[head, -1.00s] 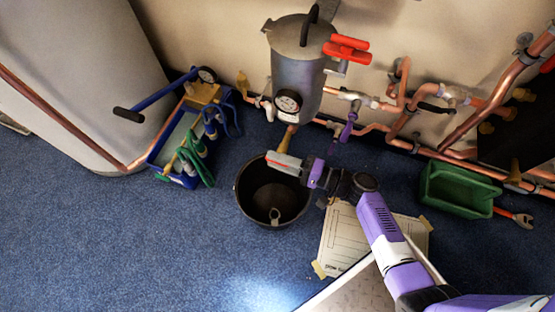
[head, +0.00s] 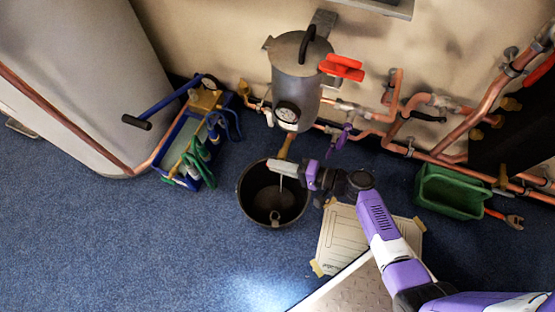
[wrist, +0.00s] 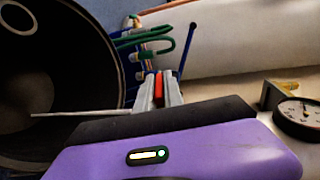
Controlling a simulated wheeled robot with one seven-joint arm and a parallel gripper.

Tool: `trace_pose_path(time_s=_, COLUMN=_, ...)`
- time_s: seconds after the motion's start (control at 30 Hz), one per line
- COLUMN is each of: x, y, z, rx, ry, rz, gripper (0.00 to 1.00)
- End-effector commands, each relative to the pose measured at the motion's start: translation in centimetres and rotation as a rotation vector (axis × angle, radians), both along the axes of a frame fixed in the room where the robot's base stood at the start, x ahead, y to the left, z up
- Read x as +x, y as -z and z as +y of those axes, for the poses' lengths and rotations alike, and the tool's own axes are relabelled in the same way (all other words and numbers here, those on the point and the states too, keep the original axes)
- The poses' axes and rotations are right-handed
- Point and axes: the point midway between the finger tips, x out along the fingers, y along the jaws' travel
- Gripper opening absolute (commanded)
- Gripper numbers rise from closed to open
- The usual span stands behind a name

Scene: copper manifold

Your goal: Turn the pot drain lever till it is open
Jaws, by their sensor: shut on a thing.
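The pot (head: 296,90) is a grey cylinder with a black top handle and a round gauge. Its brass drain outlet (head: 284,146) comes down over a black bucket (head: 244,200). My gripper (head: 280,165) is beside the outlet, above the bucket's far rim. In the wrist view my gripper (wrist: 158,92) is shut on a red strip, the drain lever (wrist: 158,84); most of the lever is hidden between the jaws. A thin pale stream (head: 281,184) drops from by the gripper into the bucket. It also shows in the wrist view (wrist: 75,114) as a pale line.
A red-handled valve (head: 342,68) is on the pot's upper right. A purple lever (head: 343,136) sits on the copper pipes along the wall. A blue tray with hoses (head: 180,145) is left, a green box (head: 450,192) right. Open carpet lies in front.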

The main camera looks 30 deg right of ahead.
Motion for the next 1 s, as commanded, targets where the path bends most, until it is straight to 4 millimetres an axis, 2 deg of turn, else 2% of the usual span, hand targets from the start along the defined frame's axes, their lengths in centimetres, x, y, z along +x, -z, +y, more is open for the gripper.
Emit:
trace_pose_path(time_s=0.03, x=-0.07, y=-1.13, z=-0.02, rx=-0.023, ry=0.0, rz=0.032, gripper=0.0)
trace_pose_path(time_s=0.07, x=-0.1, y=-1.16, z=0.01, rx=-0.038, ry=-0.001, rz=0.051, gripper=0.0)
trace_pose_path(time_s=1.0, x=0.08, y=-0.86, z=0.17, rx=-0.523, ry=-0.005, rz=0.719, gripper=0.0)
